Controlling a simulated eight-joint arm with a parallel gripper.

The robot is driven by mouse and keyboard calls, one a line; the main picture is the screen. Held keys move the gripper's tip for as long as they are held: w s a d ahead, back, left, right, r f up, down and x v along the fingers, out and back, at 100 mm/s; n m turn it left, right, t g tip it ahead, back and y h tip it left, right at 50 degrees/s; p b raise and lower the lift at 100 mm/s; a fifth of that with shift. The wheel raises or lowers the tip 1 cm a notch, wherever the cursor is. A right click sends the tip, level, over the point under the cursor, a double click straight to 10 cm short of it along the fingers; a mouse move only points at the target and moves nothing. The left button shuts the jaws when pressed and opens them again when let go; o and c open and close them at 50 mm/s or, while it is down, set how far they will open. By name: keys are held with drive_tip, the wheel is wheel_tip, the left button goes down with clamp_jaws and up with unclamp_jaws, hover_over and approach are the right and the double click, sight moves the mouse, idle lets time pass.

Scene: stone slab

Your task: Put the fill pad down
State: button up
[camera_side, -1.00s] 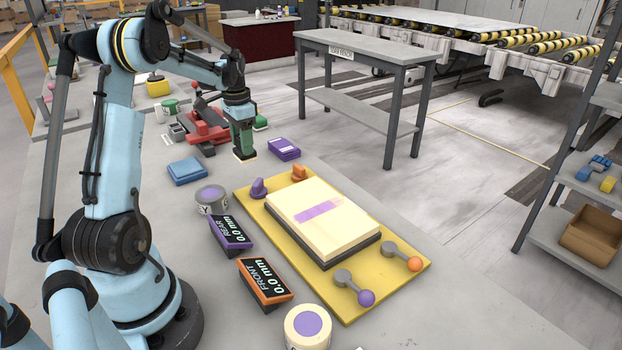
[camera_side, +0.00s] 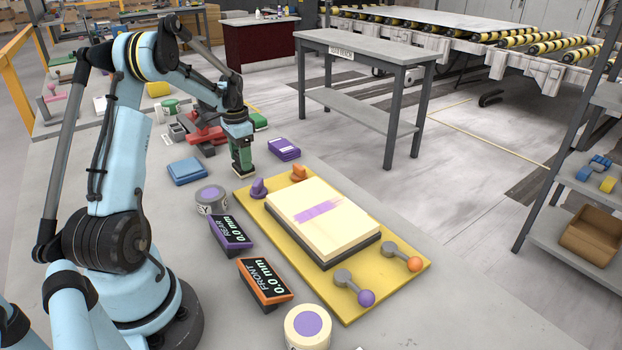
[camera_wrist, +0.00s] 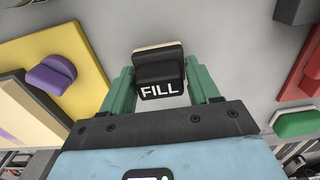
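The fill pad (camera_wrist: 160,75) has a black handle marked FILL and a pale cream sole. In the wrist view it sits between the two green fingers of my gripper (camera_wrist: 160,88), which appear to press on its sides. In the side view my gripper (camera_side: 242,160) points down, with the pad (camera_side: 244,174) at its lower end. The pad is at or very near the grey worktop, behind the yellow board; I cannot tell whether its sole touches.
A cream slab (camera_side: 350,235) with a purple stripe lies on the yellow board (camera_side: 385,290), close in front. A purple box (camera_side: 284,149), a blue block (camera_side: 187,170) and red and green items surround the gripper. Bare worktop lies between them.

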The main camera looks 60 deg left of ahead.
drive_tip(key=shift+o, duration=1.4)
drive_tip(key=shift+r, duration=0.1)
wheel_tip(320, 180, up, 12)
drive_tip(key=w+d+r+t+y, duration=0.1)
drive_tip(key=w+d+r, duration=0.2)
drive_tip(key=d, duration=0.6)
drive_tip(key=s+d+f+t, duration=0.1)
drive_tip(key=s+d+t, duration=0.1)
drive_tip(key=d, duration=0.6)
drive_tip(key=s+d+f+t, duration=0.1)
drive_tip(key=s+d+t, duration=0.1)
drive_tip(key=d, duration=0.7)
drive_tip(key=s+d+f+t+h, duration=0.1)
drive_tip(key=s+d+t, duration=0.1)
drive_tip(key=d, duration=0.7)
drive_tip(key=shift+s+d+f, duration=0.15)
drive_tip(key=shift+s+f, duration=0.25)
